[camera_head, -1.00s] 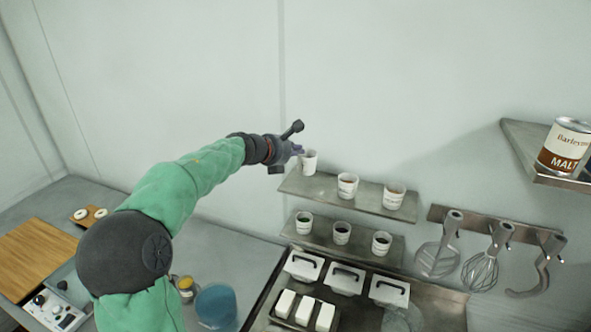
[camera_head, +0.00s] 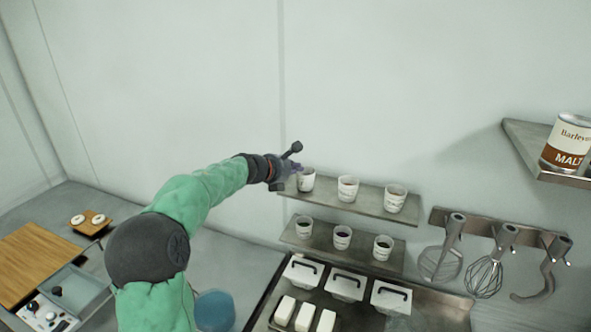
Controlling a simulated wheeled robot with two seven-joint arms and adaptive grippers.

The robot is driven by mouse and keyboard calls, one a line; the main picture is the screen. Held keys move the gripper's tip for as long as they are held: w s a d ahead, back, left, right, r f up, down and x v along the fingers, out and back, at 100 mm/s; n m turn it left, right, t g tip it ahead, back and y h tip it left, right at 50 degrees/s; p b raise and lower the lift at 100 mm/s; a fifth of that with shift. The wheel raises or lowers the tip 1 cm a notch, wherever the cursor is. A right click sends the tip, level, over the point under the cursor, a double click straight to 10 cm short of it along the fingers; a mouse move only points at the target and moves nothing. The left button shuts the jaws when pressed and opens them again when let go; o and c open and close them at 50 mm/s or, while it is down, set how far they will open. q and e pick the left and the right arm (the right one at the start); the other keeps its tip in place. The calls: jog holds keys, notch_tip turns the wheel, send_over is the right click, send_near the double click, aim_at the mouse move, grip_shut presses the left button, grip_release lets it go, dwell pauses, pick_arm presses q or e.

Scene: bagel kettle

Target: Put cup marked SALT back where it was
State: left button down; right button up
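A white cup (camera_head: 306,182) is at the left end of the upper shelf, in line with the two other cups there; its lettering is too small to read. My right gripper is not in view.
The middle cup (camera_head: 347,189) and right cup (camera_head: 395,199) stand on the same shelf. Several cups stand on the lower shelf (camera_head: 322,244). Lidded white containers (camera_head: 346,282) sit below. Utensils hang at right, near a can (camera_head: 566,145) on a high shelf.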

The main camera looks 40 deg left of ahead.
pick_arm(q)
jog(key=c, duration=1.4)
grip_release()
jog(key=shift+f, duration=0.15)
jog(key=shift+c, duration=0.2)
jog(key=shift+s+r, duration=0.3)
jog(key=v, duration=1.1)
jog(key=shift+s, duration=0.15)
